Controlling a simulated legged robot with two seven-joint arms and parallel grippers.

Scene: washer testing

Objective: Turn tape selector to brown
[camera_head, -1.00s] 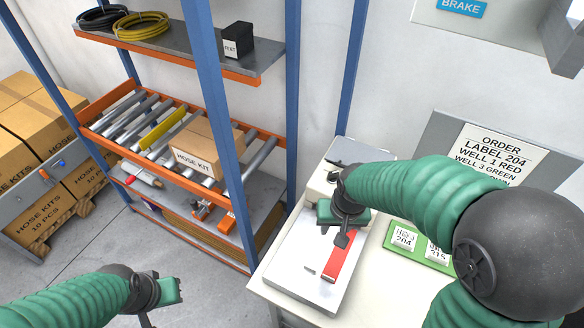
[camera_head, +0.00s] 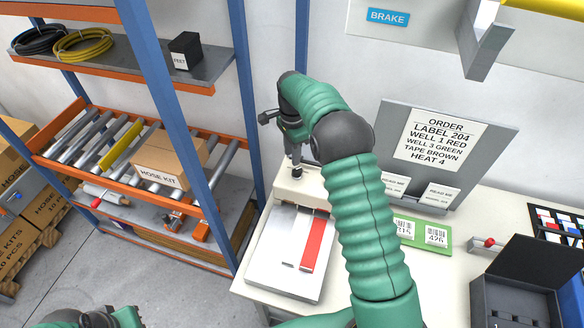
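A pale machine (camera_head: 285,190) on the workbench has a small dark knob (camera_head: 297,173) on its rear block, which looks like the tape selector. Its pointing direction is too small to read. My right gripper (camera_head: 295,160) points down just above the knob, and its fingertips seem to reach it. I cannot tell whether they are closed around it. A red strip (camera_head: 313,245) lies on the machine's light plate (camera_head: 270,250). The order sign (camera_head: 440,138) reads "TAPE BROWN". My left gripper (camera_head: 110,318) is at the bottom left edge, mostly cut off, away from the bench.
A green board (camera_head: 408,228) with label cards lies right of the machine, partly behind my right arm. Farther right are a red-handled lever (camera_head: 488,243), a dark open box (camera_head: 515,285) and a rack of coloured pieces (camera_head: 565,228). A blue-and-orange shelf (camera_head: 215,165) stands left.

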